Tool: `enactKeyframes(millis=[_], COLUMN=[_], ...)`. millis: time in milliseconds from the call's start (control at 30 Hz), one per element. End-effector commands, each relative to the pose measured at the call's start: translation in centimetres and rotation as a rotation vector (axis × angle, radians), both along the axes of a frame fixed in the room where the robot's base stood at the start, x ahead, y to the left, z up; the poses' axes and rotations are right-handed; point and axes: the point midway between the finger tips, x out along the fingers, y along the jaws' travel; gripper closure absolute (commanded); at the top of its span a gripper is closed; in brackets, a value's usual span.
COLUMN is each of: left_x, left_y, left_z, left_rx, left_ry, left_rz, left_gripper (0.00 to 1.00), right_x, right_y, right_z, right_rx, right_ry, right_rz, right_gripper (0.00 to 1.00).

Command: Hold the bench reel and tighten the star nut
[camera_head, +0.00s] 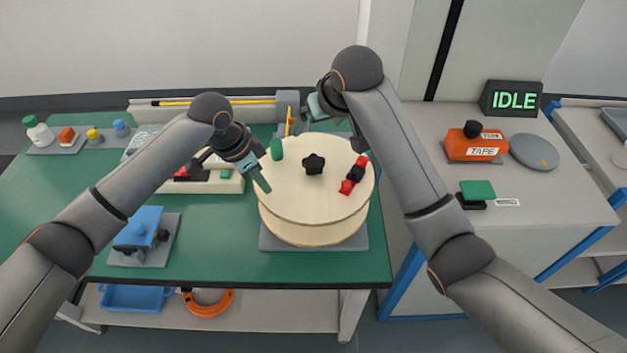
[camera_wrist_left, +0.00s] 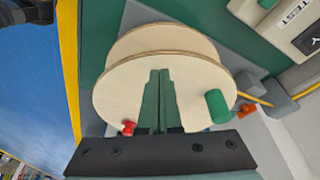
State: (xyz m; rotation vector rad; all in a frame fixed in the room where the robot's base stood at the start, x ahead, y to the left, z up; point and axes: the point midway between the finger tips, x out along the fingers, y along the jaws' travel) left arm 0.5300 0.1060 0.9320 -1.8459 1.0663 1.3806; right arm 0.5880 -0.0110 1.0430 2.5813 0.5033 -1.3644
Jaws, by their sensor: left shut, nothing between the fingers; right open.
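The bench reel (camera_head: 300,215), a pale wooden drum, lies flat on a grey base at the bench's right end. The black star nut (camera_head: 314,163) sits at the middle of its top. A green handle (camera_head: 277,148) stands up near the rim. My left gripper (camera_head: 262,184) is shut and empty, its fingertips over the reel's left edge; the left wrist view shows its fingers (camera_wrist_left: 158,98) together in front of the reel (camera_wrist_left: 115,90) and beside the green handle (camera_wrist_left: 217,106).
Red and black pieces (camera_head: 354,175) are on the reel's right side. A blue device (camera_head: 144,226) stands at front left. The bench's front middle is clear.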

Motion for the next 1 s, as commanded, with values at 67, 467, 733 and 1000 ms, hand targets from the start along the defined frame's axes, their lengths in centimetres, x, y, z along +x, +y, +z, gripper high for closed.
enactKeyframes(millis=[67,467,733,1000], left_x=[0.0,0.2,0.2,0.2], left_y=[-0.1,-0.2,-0.2,-0.1], left_z=[1.1,3.7,4.9,5.2], left_rx=[-0.002,-0.007,-0.007,-0.008], left_ry=[-0.002,-0.009,-0.007,-0.009], left_rz=[-0.001,-0.003,-0.002,-0.003], left_gripper=[1.0,1.0,1.0,1.0], right_x=[0.0,0.0,0.0,0.0], right_y=[0.0,0.0,0.0,0.0], right_z=[1.2,3.6,3.9,3.8], right_rx=[0.0,0.0,0.0,0.0], right_ry=[0.0,0.001,0.0,0.0], right_rz=[0.0,0.0,0.0,0.0], right_gripper=[0.03,0.03,0.03,0.03])
